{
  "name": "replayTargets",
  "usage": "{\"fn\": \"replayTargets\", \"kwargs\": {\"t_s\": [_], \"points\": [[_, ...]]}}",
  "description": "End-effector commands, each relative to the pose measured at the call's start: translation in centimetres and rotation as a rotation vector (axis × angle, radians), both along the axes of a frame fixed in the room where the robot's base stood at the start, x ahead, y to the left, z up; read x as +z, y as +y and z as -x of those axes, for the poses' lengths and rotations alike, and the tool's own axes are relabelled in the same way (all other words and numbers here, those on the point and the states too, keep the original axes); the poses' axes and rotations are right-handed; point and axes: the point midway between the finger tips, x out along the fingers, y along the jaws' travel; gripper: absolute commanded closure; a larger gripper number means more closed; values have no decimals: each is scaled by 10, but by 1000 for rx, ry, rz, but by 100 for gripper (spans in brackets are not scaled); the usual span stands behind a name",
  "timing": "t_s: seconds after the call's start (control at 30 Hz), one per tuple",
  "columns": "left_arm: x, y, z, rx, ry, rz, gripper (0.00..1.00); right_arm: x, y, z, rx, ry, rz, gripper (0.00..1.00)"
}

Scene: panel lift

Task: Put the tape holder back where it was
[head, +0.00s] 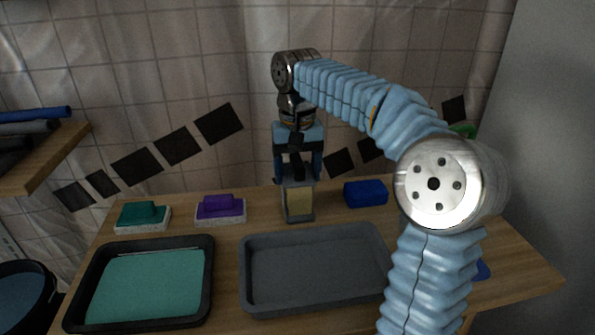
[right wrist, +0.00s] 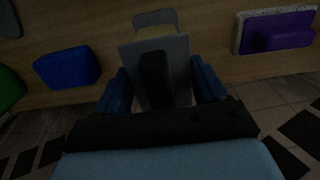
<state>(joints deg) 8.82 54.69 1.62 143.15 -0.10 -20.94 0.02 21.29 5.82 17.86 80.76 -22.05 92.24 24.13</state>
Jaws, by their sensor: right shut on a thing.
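The tape holder (head: 299,203) is a small grey upright box with a pale yellow face, at the back middle of the table (head: 226,258), between the purple-handled float and the blue block. My right gripper (head: 298,172) points down from above with its blue fingers on either side of the holder's top. In the right wrist view, the holder (right wrist: 178,60) sits between the two blue fingers (right wrist: 162,88), which are shut on it. Its base is at or just above the table; I cannot tell whether it touches. My left gripper is not in view.
A purple float (head: 220,208) and a green float (head: 143,215) stand to the left. A blue block (head: 366,193) is just right of the holder. An empty grey tray (head: 315,302) lies in front, beside a black tray (head: 208,262) with a teal bottom. A tiled wall (head: 190,70) rises behind.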

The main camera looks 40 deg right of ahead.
Motion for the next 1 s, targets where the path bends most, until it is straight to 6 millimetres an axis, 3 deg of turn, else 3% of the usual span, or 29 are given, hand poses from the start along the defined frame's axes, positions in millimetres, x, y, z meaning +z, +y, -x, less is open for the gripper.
{"fn": "replayTargets", "kwargs": {"t_s": [0.03,0.07,0.2,0.57,1.0], "points": [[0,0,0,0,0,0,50,0,0,0,0,1,0,61],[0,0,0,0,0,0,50,0,0,0,0,2,-1,26],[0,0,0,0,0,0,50,0,0,0,0,1,0,5],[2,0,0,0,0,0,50,6,0,0,0,0,-1,4],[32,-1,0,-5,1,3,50,98,1,-1,1,-1,0,4]]}}
